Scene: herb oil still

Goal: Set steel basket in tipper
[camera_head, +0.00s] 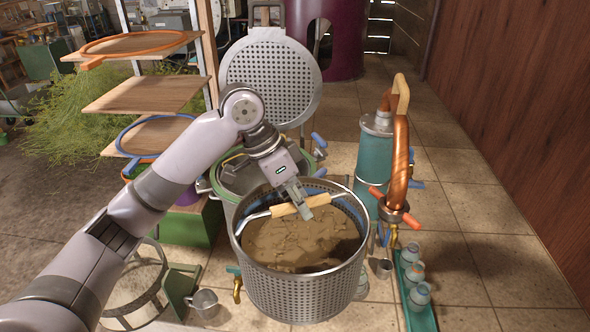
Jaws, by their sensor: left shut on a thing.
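The steel basket (305,292) is a perforated round drum, filled with brown plant matter (300,243). Its bail handle with a pale wooden grip (284,210) crosses the top. My left gripper (303,201) is shut on the wooden grip, over the basket's opening. The basket looks upright and seems to hang in front of the open green-rimmed still pot (240,176), hiding part of it. What looks like the tipper, a ringed frame (128,318) with a green support (179,291), is at the lower left, partly hidden by my left arm. My right gripper is not in view.
A perforated round lid (270,75) stands raised behind the pot. A teal vessel (371,150) with a copper pipe (398,165) is to the right. A green tray (421,318) of small jars and a metal mug (204,305) are low down. Wooden shelves (143,93) stand left. Tiled floor is clear at right.

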